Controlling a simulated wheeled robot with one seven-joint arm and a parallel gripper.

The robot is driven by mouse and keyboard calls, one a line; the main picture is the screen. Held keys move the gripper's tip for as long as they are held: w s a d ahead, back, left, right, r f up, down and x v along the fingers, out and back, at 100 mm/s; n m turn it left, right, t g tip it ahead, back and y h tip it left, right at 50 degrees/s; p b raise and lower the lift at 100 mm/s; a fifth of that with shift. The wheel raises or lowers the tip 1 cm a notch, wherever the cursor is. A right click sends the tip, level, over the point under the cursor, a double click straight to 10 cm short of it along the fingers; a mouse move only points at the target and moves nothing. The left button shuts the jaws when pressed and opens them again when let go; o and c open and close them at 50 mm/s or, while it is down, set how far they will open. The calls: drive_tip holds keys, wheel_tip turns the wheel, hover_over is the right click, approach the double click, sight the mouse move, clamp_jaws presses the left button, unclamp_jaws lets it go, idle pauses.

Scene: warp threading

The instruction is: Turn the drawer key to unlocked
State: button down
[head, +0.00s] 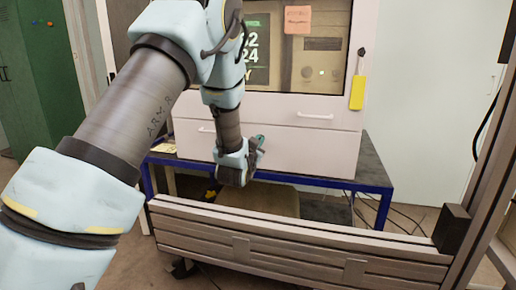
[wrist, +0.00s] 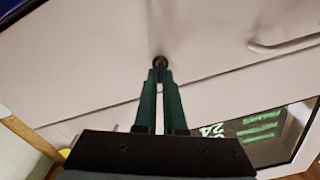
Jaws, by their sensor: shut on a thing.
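The drawer key is a small dark round piece (wrist: 159,63) on a pale drawer front in the wrist view, at the tips of my gripper's two green fingers. My gripper (wrist: 160,72) is shut on it, with a narrow gap between the fingers further back. In the head view my gripper (head: 260,142) is at the lower drawer front of the white cabinet (head: 310,150). The key is hidden there behind the fingers. I cannot tell which way it is turned.
A yellow tag (head: 357,92) hangs on the cabinet's upper right. The cabinet stands on a blue-framed table (head: 375,188). A slatted metal beam (head: 300,245) crosses in front, below my gripper.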

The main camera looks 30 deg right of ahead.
drive_tip(key=shift+s+d+f+m+b, duration=0.15)
drive_tip(key=shift+m+b, duration=1.35)
drive_tip(key=shift+m, duration=1.7)
drive_tip(key=shift+f+m+b, duration=0.2)
drive_tip(key=shift+m+b, duration=1.3)
drive_tip(key=shift+m, duration=1.7)
drive_tip(key=c, duration=1)
unclamp_jaws()
